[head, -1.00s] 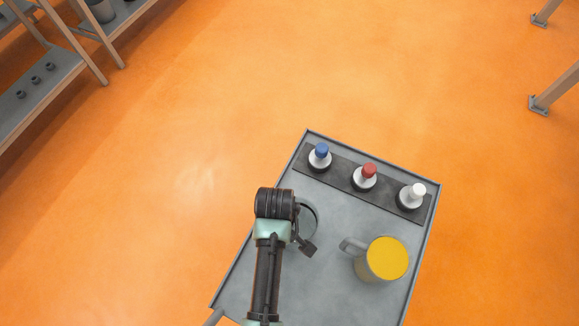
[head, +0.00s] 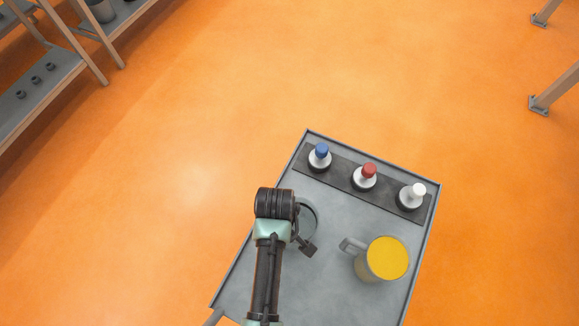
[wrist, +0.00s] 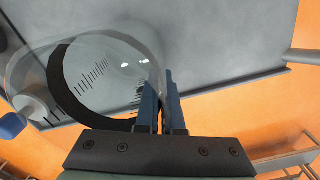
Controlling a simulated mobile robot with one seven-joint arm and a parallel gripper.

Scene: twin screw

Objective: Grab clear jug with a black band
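The clear jug with a black band (wrist: 105,80) fills the left half of the wrist view. It has dark graduation marks, and I look into it from above. In the head view the jug (head: 311,217) stands on the grey tray, partly hidden by my arm. My gripper (wrist: 160,85) is at the jug's right edge in the wrist view. Its two blue fingers are close together, one seen over the jug and one just outside, with the jug's wall apparently between them. In the head view my wrist covers the fingers.
The grey tray (head: 335,265) also holds a yellow-topped mug (head: 387,259) at right. A dark rack (head: 388,193) at the back carries bottles with blue (head: 321,151), red (head: 369,170) and white (head: 417,189) tops. A shelf (head: 45,85) stands far left.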

